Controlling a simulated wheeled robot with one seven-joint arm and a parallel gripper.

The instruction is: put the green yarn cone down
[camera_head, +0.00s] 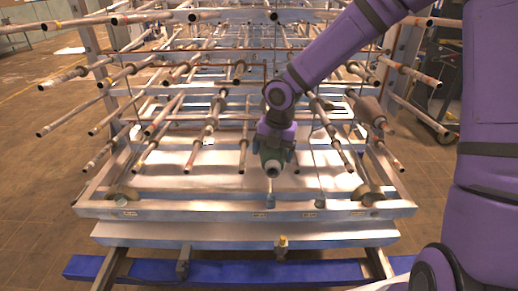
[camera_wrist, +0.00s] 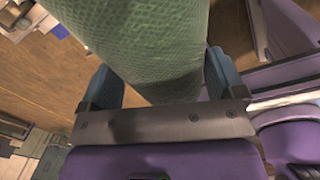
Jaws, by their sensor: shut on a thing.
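The green yarn cone (camera_wrist: 150,45) fills the upper middle of the wrist view. My gripper (camera_wrist: 163,82) is shut on it, with one blue-grey finger on each side. In the head view the cone (camera_head: 272,161) shows small and dark green, its narrow end facing the camera. There my gripper (camera_head: 273,147) hangs near the middle of a metal rack. The cone appears held in the air in front of the rods; its exact distance from the rack cannot be told.
The metal rack (camera_head: 240,213) carries rows of rods (camera_head: 213,120) pointing toward the camera, close around my gripper. A brownish cone (camera_head: 370,109) sits on a rod at the right. Other cones (camera_head: 122,194) lie low near the front. A blue beam (camera_head: 225,272) runs below.

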